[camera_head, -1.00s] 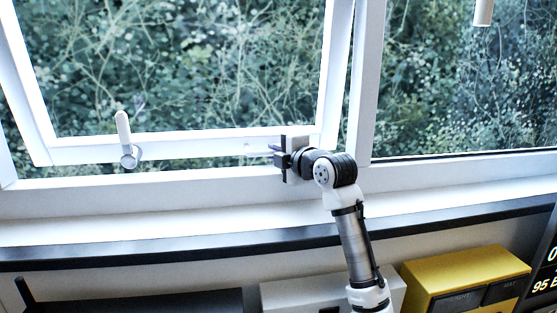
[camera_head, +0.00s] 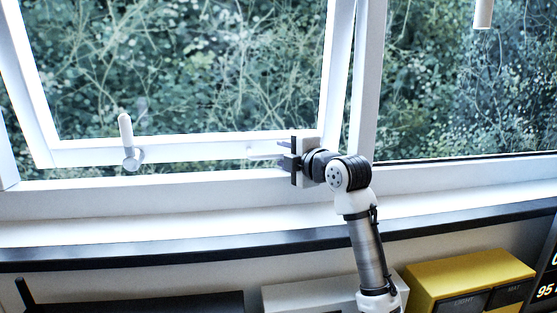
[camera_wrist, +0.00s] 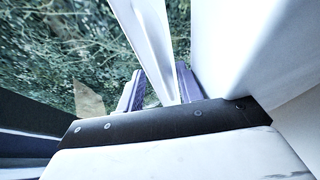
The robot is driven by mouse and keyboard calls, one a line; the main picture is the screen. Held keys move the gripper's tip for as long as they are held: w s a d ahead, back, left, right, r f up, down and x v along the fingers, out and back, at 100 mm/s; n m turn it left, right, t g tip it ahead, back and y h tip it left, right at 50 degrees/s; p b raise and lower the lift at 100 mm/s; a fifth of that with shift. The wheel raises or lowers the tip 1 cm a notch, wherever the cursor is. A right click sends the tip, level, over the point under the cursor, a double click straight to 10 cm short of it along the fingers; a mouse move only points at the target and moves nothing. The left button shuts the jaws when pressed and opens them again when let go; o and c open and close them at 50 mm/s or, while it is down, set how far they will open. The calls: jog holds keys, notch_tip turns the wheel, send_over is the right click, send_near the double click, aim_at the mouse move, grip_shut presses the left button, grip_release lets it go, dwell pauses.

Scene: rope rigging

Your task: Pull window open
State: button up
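The white-framed window sash (camera_head: 215,148) hangs tilted, its lower rail apart from the fixed white frame, with foliage showing through the gap. A handle with a pale grip (camera_head: 127,135) is on the lower rail, left of my gripper. My gripper (camera_head: 268,153) is at the right end of the lower rail, its fingers pointing left. In the wrist view the two fingers (camera_wrist: 160,88) stand apart, with a white frame bar (camera_wrist: 150,40) running between them. A gap shows beside the left finger; contact at the right finger is unclear.
The white sill (camera_head: 120,228) with its dark front edge runs below the window. A yellow box (camera_head: 465,278) and a pale box (camera_head: 315,294) stand below it, near my arm. A fixed upright post (camera_head: 367,90) is just right of the sash.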

jog(key=f+b+v, duration=0.1)
jog(key=b+v, duration=0.2)
jog(key=v, duration=0.7)
jog(key=shift+s+r, duration=0.25)
jog(key=shift+r, duration=0.1)
jog(key=shift+d, duration=0.1)
